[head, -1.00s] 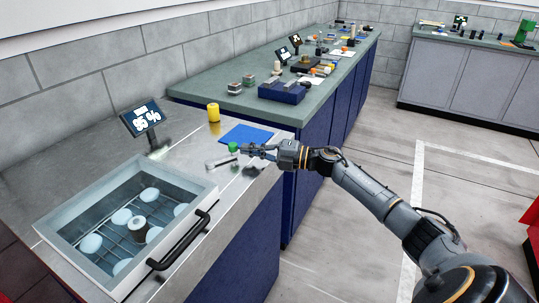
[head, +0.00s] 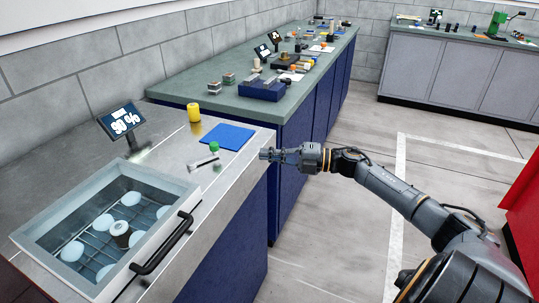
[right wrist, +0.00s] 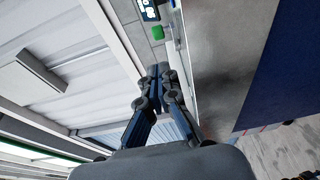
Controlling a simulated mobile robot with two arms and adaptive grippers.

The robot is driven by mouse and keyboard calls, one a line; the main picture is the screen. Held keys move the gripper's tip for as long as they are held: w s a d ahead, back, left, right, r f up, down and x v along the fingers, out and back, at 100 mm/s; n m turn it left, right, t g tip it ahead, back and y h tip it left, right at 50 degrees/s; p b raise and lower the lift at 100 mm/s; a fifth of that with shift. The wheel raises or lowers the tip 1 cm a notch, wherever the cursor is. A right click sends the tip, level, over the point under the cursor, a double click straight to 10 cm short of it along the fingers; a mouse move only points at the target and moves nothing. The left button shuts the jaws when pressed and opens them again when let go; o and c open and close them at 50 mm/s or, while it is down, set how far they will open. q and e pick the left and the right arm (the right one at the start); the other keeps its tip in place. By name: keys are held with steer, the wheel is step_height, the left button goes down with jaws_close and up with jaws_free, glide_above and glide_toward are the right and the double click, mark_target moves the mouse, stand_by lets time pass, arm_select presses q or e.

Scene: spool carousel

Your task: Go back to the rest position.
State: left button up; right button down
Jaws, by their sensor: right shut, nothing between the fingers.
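My right gripper (head: 265,154) is shut and empty in the head view, held at the front edge of the metal counter (head: 252,158). It is apart from and to the right of a small green-topped piece (head: 214,147) and a silver bar (head: 204,163) on the counter. In the right wrist view the closed fingers (right wrist: 159,72) point away from the camera with nothing between them. A green block (right wrist: 158,33) shows beyond them. My left gripper is not in view.
A glass-topped chamber (head: 170,186) with a black handle (head: 160,247) holds white round pieces and a spool. Behind are a blue mat (head: 227,136), a yellow cylinder (head: 193,112) and a display (head: 122,120). A cluttered green bench (head: 240,103) stands beyond. Floor at right is open.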

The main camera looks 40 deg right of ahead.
stand_by(0.3)
